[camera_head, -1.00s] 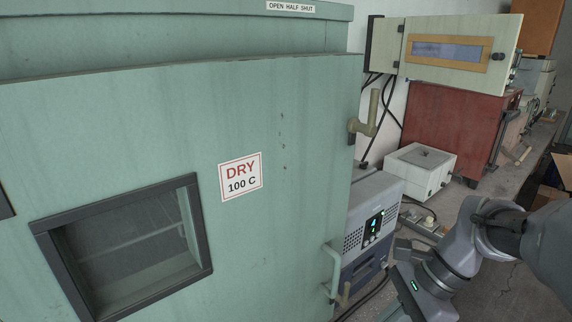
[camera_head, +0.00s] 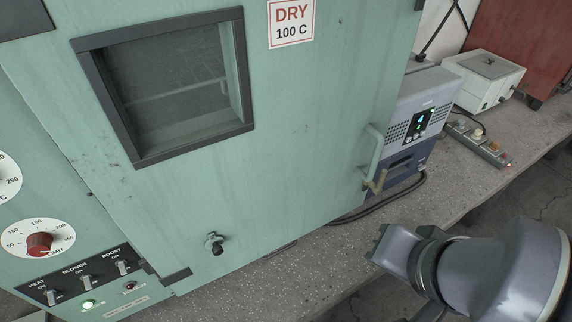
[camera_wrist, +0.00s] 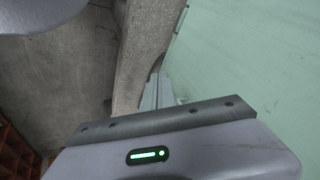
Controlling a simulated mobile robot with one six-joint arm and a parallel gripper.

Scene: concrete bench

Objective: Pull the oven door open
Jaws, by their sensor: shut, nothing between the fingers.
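The oven door (camera_head: 300,170) is a large pale green panel with a dark-framed window (camera_head: 175,85) and a "DRY 100 C" label (camera_head: 291,24). Its green bar handle (camera_head: 374,152) stands near the right edge in the head view. I cannot tell whether the door is slightly ajar. My gripper is below and right of the handle, apart from it; its fingers are not clear in the head view. In the wrist view my gripper (camera_wrist: 155,88) is shut and empty, with a green panel to its right.
A grey-blue instrument (camera_head: 412,125) stands right of the oven, with a white box (camera_head: 485,80) and a power strip (camera_head: 478,145) beyond it. The oven's control panel (camera_head: 60,260) is at lower left. The concrete bench (camera_head: 300,265) has bare surface in front of the door.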

